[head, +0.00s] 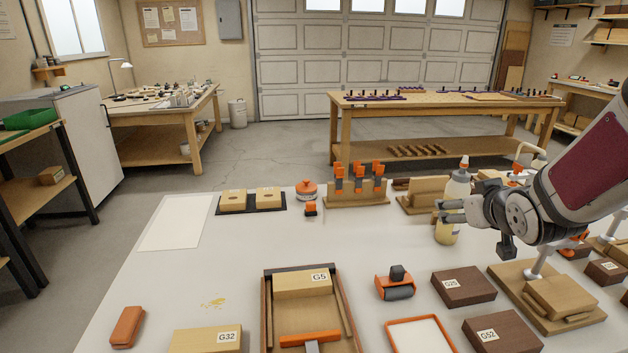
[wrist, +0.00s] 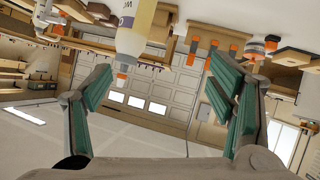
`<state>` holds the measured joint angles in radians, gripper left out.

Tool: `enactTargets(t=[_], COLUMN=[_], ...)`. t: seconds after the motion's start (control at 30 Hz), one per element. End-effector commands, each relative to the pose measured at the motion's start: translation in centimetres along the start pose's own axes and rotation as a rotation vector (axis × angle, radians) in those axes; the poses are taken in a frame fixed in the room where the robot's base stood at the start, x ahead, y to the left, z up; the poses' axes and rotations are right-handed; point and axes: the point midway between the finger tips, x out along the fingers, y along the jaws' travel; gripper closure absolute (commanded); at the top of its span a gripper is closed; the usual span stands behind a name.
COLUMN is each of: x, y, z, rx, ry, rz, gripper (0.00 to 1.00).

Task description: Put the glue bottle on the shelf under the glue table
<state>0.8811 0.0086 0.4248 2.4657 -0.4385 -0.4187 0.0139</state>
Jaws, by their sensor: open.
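The glue bottle (head: 458,187) stands upright at the right of the near white-topped table (head: 240,250), with a pale yellow body and an orange tip. My gripper (head: 446,210) is open at the bottle's mid-height, its fingers overlapping the bottle in the head view. In the wrist view, which is upside down, the bottle (wrist: 136,28) shows between the two spread green-padded fingers of my gripper (wrist: 160,72), nearer the left one. Contact cannot be told. A wooden table at the back has a low shelf (head: 372,148); no label shows which table is the glue table.
Orange clamps in a wooden rack (head: 357,198) stand left of the bottle, and wooden blocks (head: 425,198) lie close by. Open floor (head: 270,160) lies between the tables.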

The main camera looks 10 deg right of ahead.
Motion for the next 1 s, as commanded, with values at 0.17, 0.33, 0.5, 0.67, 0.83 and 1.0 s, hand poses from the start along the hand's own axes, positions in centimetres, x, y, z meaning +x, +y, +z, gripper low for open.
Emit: enactTargets(t=[0.17, 0.33, 0.5, 0.67, 0.83, 1.0], x=[6.9, 9.0, 9.2, 9.9, 12.6, 15.1], y=[1.6, 3.3, 4.7, 5.0, 5.0, 5.1], z=[4.3, 6.1, 6.6, 6.1, 4.5, 3.1], rx=[0.093, 0.184, 0.236, 0.248, 0.249, 0.248], ry=[0.191, 0.378, 0.495, 0.529, 0.530, 0.527], rz=[-0.038, -0.055, -0.056, -0.057, -0.057, -0.056], gripper=[0.24, 0.24, 0.24, 0.24, 0.24, 0.24])
